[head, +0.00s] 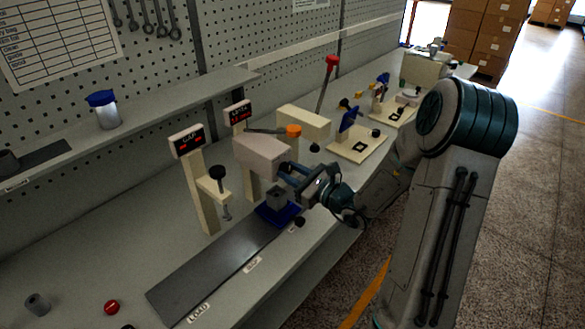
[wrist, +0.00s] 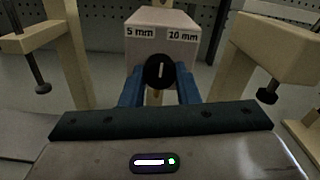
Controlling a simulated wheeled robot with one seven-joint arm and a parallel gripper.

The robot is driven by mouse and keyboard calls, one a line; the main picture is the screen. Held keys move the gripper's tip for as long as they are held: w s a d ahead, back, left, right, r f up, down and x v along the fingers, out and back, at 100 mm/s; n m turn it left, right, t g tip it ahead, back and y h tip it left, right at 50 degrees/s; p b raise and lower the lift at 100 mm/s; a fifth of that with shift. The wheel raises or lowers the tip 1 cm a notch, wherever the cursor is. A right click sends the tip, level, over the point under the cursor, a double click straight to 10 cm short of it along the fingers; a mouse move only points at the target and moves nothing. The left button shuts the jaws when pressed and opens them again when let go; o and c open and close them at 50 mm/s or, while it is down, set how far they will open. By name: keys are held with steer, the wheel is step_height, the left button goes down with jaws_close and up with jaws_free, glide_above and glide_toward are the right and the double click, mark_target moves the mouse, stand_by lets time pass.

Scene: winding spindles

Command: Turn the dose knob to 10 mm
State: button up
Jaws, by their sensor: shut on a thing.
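The dose knob (wrist: 160,72) is a round black knob with a white mark, on the front of a pale box (wrist: 160,18). The box carries "5 mm" at left and "10 mm" at right. The white mark points about straight up, between the two labels. My gripper (wrist: 160,92) has its blue fingers on both sides of the knob and is shut on it. In the head view my gripper (head: 287,177) reaches the front of the pale box (head: 262,152), and the knob is hidden there.
A post with a red display (head: 188,141) and clamp screw stands left of the box. An orange-tipped lever (head: 293,130) is above it. A blue fixture (head: 277,214) sits below my gripper, on a dark rail (head: 205,275). A red button (head: 112,307) is at the front left.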

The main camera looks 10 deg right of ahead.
steer(key=m+p, duration=0.3)
steer(key=m, duration=0.2)
steer(key=shift+r, duration=0.15)
steer(key=shift+m, duration=0.3)
stand_by(0.3)
steer(key=o, duration=1)
steer(key=shift+c, duration=0.2)
steer(key=b+v, duration=0.3)
steer(key=v, duration=1)
steer(key=shift+s+d, duration=0.3)
